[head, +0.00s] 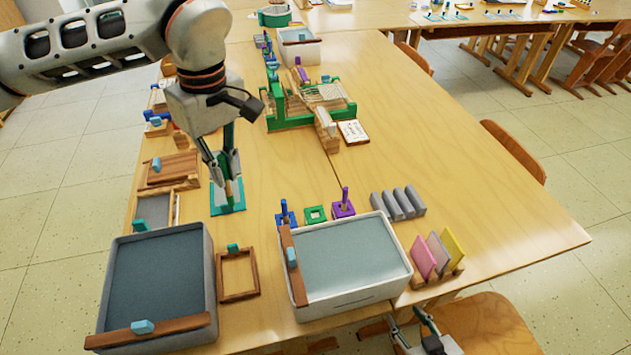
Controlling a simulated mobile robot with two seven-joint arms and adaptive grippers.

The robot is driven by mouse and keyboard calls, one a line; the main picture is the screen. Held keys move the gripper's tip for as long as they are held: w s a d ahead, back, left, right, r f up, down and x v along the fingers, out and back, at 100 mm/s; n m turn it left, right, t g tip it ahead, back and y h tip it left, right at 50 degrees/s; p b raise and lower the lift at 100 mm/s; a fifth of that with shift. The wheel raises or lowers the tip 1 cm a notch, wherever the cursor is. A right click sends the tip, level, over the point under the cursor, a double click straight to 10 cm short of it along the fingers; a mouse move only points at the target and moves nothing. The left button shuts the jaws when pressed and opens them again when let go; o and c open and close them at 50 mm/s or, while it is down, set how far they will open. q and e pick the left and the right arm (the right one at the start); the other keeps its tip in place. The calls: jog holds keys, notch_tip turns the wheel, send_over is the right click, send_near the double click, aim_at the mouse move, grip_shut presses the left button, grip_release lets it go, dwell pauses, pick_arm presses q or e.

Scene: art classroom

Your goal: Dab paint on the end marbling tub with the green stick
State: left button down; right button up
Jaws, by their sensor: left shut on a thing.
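My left gripper (231,176) is shut on a thin stick (229,188), mostly hidden between the fingers; its tip points down at a teal square tray (227,208). Whether the tip touches the tray, I cannot tell. A small green holder (315,214) stands empty, between a blue holder (286,219) and a purple holder (343,209) that each have a stick upright. A grey tub (207,262) of bluish liquid stands at the table's near left end. A white tub (352,298) of similar liquid is right of it. My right gripper (405,317) is open and empty at the near edge.
A wooden frame (222,275) lies between the tubs. Grey blocks (398,205) and a rack of coloured cards (438,275) stand right. A green loom (290,122) is farther back. The table's right side is clear. A chair (480,320) sits at the near edge.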

pick_arm(q)
jog(key=s+d+n+h+b, duration=0.1)
jog(key=d+n+b, duration=0.1)
jog(key=d+n, duration=1)
jog(key=s+d+n+h+b, duration=0.2)
jog(key=d+n, duration=0.3)
jog(key=n, duration=1.2)
jog(key=a+b+x, duration=0.2)
jog(key=b+x, duration=0.3)
jog(key=x, duration=0.4)
jog(key=shift+f+n, duration=0.3)
jog(key=shift+f, duration=0.2)
pick_arm(e)
notch_tip(320, 180, down, 9)
jog(key=d, duration=0.1)
jog(key=shift+s+d+r+h, duration=0.15)
jog(key=shift+s+h, duration=0.15)
jog(key=shift+s, duration=0.05)
pick_arm(q)
jog(key=shift+w+f, duration=0.15)
jog(key=shift+f, duration=0.25)
jog(key=shift+r, duration=0.15)
pick_arm(e)
jog(key=shift+s, duration=0.1)
